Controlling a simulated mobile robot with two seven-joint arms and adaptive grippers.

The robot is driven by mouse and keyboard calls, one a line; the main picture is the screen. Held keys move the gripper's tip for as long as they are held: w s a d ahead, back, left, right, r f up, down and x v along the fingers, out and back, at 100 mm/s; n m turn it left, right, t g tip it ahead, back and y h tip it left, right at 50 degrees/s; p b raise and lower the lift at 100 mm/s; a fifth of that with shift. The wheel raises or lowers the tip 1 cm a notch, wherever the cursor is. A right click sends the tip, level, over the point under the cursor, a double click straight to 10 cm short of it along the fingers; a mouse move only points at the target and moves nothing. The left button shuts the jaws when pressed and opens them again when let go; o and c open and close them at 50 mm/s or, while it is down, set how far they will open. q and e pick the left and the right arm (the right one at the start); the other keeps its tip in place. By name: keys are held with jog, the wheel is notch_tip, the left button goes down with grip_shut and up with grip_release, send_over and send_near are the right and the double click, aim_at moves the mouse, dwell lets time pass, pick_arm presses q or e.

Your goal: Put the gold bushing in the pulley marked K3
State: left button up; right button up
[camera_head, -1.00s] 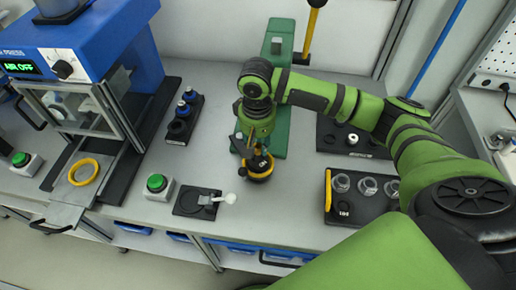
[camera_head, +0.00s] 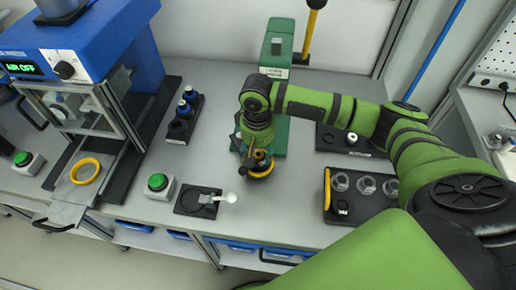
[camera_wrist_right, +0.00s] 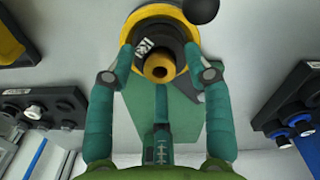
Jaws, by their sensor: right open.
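The gold bushing (camera_wrist_right: 159,67) shows in the right wrist view at the middle of a black pulley (camera_wrist_right: 145,40). Its near end stands out of the pulley; how deep it sits is hidden. White marking on the pulley's face is tilted and looks like K3. A yellow ring (camera_wrist_right: 137,19) surrounds the pulley, and it also shows in the head view (camera_head: 262,173). My right gripper (camera_wrist_right: 159,50) is open, with one finger on each side of the pulley and the bushing between them, apart from both fingers. My left gripper is not in view.
A green stand (camera_head: 275,70) rises behind the right gripper. A black tray (camera_head: 370,208) with metal parts lies to the right. A black plate with a white-ended lever (camera_head: 231,197), a green button (camera_head: 157,182) and a blue press (camera_head: 100,35) are to the left.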

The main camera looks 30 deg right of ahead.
aim_at(258, 155)
notch_tip(258, 155, up, 12)
jog(key=b, duration=0.2)
jog(key=shift+r, duration=0.2)
jog(key=shift+a, duration=0.1)
dwell(1.0)
